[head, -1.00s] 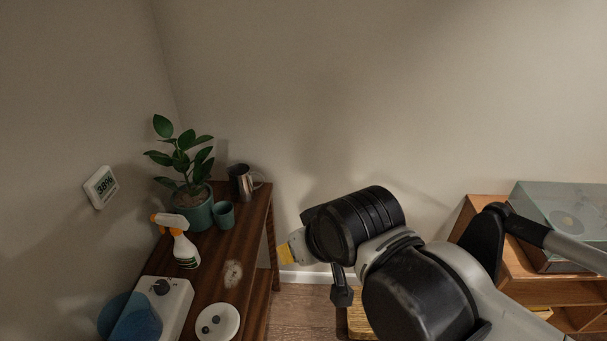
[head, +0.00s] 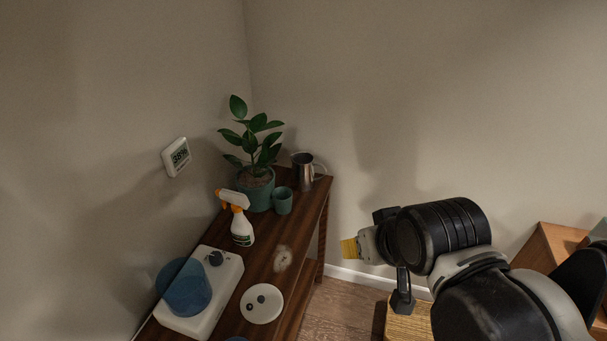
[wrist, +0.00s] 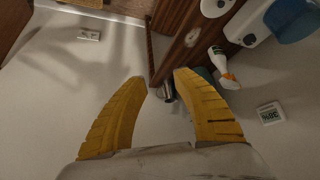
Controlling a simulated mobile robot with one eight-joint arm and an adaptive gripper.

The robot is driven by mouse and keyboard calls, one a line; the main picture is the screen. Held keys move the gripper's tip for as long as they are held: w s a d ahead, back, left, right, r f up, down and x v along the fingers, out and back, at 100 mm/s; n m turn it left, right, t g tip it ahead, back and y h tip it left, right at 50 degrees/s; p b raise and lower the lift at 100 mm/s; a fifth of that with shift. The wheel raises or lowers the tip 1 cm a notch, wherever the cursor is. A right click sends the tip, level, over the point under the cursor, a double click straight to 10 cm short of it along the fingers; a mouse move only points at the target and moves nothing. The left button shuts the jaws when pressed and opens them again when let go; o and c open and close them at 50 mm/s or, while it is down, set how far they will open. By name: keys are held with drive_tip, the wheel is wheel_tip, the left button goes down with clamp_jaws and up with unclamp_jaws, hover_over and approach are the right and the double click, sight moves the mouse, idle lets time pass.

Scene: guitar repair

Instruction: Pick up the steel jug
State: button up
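The steel jug (head: 305,171) stands upright on the far end of the dark wooden table (head: 311,235) in the head view, its handle to the right. In the wrist view the jug (wrist: 168,92) shows small between the fingertips, partly covered by the right finger. My gripper (wrist: 160,76) has two yellow fingers spread apart with nothing between them; it is open. In the head view my gripper (head: 351,248) is in the air right of the table, apart from the jug, and only a bit of yellow finger shows.
A potted plant (head: 257,190) and a teal cup (head: 283,201) stand just left of the jug. A spray bottle (head: 241,228), a white device with a blue bowl (head: 228,275) and a white round lid (head: 262,304) are nearer. Walls (head: 370,100) close off the back and left.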

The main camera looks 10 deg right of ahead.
sight(308, 173)
drive_tip(key=w+d+f+n+t+h+b, duration=0.25)
drive_tip(key=w+n, duration=0.45)
drive_tip(key=w, duration=0.6)
drive_tip(key=w+d+f+n+t+h+b, duration=0.1)
drive_tip(key=w+d+f+n+h, duration=0.15)
drive_tip(key=w+n, duration=0.8)
drive_tip(key=w+f+n+t+b, duration=0.1)
drive_tip(key=w+f+n, duration=0.2)
drive_tip(key=w+f, duration=0.2)
drive_tip(key=w+a+f+n+t, duration=0.1)
drive_tip(key=w+f+n, duration=0.2)
drive_tip(key=w+f, duration=0.2)
drive_tip(key=w+f+n+t+b, duration=0.1)
drive_tip(key=w+f+n, duration=0.2)
drive_tip(key=w+f, duration=0.3)
drive_tip(key=shift+w+a+f+n+h+b, duration=0.1)
drive_tip(key=shift+w+a+n+h+b, duration=0.3)
drive_tip(key=shift+w, duration=0.25)
drive_tip(key=b+x, duration=0.1)
drive_tip(key=x, duration=0.4)
drive_tip(key=shift+f, duration=0.15)
drive_tip(key=b+x, duration=0.3)
drive_tip(key=x, duration=0.2)
drive_tip(key=shift+w+d, duration=0.1)
drive_tip(key=shift+w, duration=0.15)
drive_tip(key=shift+c, duration=0.4)
clamp_jaws()
